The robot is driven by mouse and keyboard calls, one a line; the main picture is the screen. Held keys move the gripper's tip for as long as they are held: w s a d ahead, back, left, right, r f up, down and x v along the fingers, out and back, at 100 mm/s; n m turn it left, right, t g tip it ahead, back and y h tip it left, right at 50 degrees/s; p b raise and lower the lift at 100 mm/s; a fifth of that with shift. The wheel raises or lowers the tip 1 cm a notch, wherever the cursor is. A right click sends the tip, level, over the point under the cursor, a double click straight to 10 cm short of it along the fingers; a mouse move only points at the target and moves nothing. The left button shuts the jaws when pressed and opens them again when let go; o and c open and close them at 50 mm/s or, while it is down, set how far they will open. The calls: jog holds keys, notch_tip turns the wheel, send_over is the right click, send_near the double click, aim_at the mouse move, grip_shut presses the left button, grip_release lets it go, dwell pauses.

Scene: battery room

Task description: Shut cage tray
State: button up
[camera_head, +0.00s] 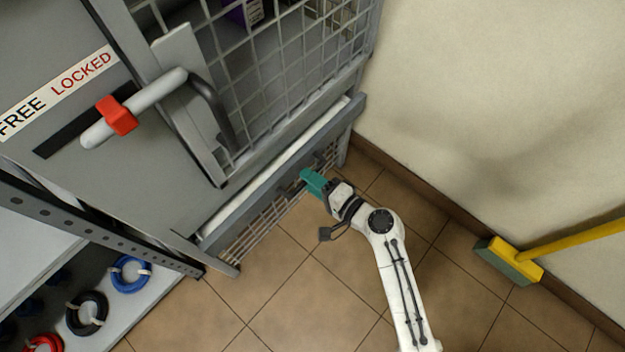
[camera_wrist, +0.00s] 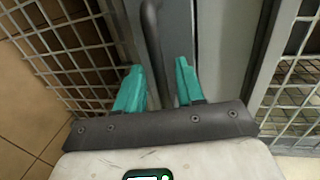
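The cage tray (camera_head: 283,178) is at the low front of the grey wire cage (camera_head: 275,85), with a grey rail along its top and wire mesh below. A gap with a pale strip shows between the rail and the cage. In the wrist view the tray's grey front (camera_wrist: 178,30) carries a dark bar handle (camera_wrist: 151,30). My gripper (camera_head: 309,178) is at the tray front with its teal fingers apart. In the wrist view my gripper (camera_wrist: 160,68) has the handle's lower part between its fingers. I cannot tell whether they touch it.
A lock bar with a red knob (camera_head: 117,115) lies on the cage's grey panel beside a FREE/LOCKED label (camera_head: 58,92). A shelf with coiled cables (camera_head: 87,313) stands at lower left. The tiled floor between is clear.

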grip_shut()
dwell(0.3)
jog(key=x, duration=0.2)
jog(key=r+x, duration=0.1)
jog(key=x, duration=0.1)
jog(key=shift+w+a+f+b, duration=0.1)
jog(key=shift+w+a+b, duration=0.05)
jog(key=shift+b, duration=0.2)
jog(key=shift+o, duration=0.5)
grip_release()
jog(key=shift+a, duration=0.1)
jog(key=p, duration=0.2)
send_near(297, 170)
jog(key=shift+v, duration=0.8)
